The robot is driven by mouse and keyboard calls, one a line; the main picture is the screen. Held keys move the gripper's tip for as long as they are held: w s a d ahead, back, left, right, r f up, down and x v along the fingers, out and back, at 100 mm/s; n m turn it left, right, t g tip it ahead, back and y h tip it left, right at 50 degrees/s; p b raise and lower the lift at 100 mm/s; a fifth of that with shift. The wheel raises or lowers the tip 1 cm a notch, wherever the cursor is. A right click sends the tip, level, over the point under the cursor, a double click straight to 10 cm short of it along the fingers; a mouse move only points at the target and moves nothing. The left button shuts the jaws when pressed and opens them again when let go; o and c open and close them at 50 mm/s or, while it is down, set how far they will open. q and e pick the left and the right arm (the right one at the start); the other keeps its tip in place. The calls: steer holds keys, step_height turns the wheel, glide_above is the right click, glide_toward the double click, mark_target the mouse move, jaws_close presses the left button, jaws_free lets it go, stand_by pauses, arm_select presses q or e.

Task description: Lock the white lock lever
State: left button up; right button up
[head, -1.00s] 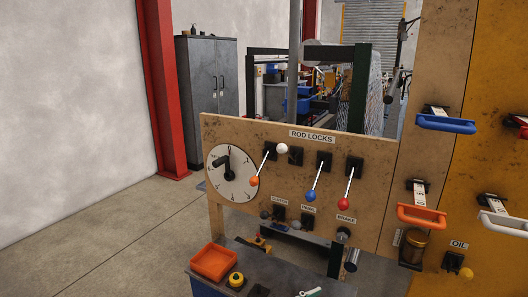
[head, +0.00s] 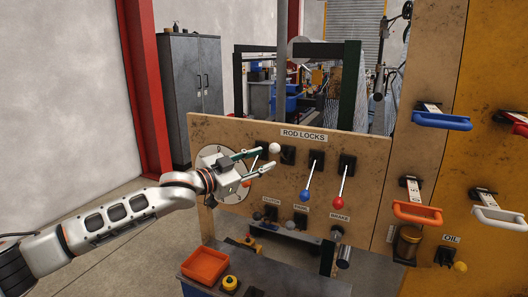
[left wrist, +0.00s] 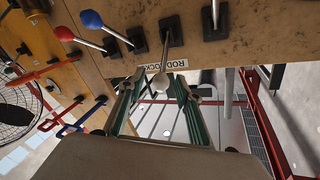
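The white lock lever (head: 274,148) is on the board under the ROD LOCKS sign, its white ball knob sticking out towards me, unlike the blue and red levers, which hang down. In the left wrist view the white knob (left wrist: 161,81) shows between the fingertips, with its rod running up to a black base plate. My left gripper (head: 267,159) is open, its green-edged fingers pointing at the lever from the left. I see no clear contact with the knob. My right gripper is not in view.
The blue lever (head: 306,195) and red lever (head: 338,200) hang close to the right. An orange tray (head: 204,266) is on the bench below. Orange and blue handles (head: 443,122) stick out at right.

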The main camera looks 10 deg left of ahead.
mark_target(277, 151)
arm_select(q)
steer(key=shift+r+x, duration=0.1)
steer(key=shift+x, duration=1.85)
steer(key=shift+r+x, duration=0.15)
steer(key=shift+x, duration=1.75)
steer(key=shift+w+a, duration=0.15)
steer(key=shift+a, duration=0.05)
